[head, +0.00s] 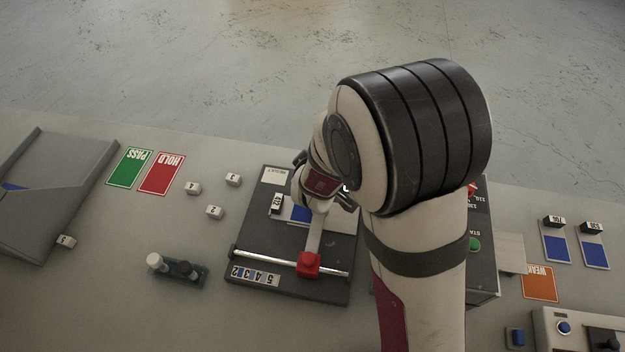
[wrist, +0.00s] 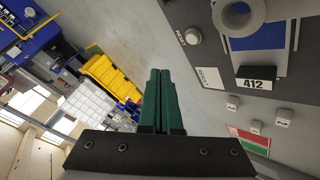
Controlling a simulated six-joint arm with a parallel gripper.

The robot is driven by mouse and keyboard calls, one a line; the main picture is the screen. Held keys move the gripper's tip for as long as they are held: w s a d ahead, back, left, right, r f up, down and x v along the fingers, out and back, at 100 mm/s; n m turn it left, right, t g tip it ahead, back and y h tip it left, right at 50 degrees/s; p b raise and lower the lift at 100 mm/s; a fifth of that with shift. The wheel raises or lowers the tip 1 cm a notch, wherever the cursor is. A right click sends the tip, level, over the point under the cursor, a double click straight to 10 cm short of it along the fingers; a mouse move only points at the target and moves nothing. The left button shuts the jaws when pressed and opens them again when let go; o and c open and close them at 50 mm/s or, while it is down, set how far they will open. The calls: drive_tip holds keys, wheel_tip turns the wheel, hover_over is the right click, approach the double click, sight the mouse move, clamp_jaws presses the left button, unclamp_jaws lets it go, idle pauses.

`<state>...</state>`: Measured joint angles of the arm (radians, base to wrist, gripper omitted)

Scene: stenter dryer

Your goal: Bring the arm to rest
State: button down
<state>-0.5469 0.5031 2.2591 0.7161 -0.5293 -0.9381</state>
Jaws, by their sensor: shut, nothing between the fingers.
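My gripper (wrist: 160,73) shows in the wrist view as two green fingers pressed together, with nothing between them. They are over open floor in the picture, to the left of a dark board (wrist: 300,85), and touch nothing that I can see. In the head view my arm leans over the bench above the same dark board (head: 238,290), and its bulk hides the fingers. A black block marked 412 (wrist: 257,79) lies on the board by a blue patch (wrist: 262,40). The board also bears a rail with a red knob (head: 308,264).
Left on the bench are a grey tray (head: 70,165), a green PASS card (head: 130,168), a red HOLD card (head: 162,174) and several small numbered blocks. A control box with a green button (head: 474,244) stands close right of the board. An orange WEAK card (head: 540,285) lies farther right.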

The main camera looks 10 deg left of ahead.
idle(0.4)
drive_tip(key=s+d+r+m+g, duration=0.3)
drive_tip(key=s+d+m, duration=0.2)
drive_tip(key=s, duration=0.4)
drive_tip(key=s+d+r+m+g, duration=0.3)
drive_tip(key=s+d+r+m, duration=0.1)
drive_tip(key=s, duration=0.6)
drive_tip(key=s+d+r+m+g, duration=0.3)
drive_tip(key=s+d+m, duration=0.3)
drive_tip(key=s+m, duration=0.2)
drive_tip(key=shift+s+d+r, duration=0.3)
drive_tip(key=shift+s+r, duration=0.45)
drive_tip(key=shift+s, duration=0.15)
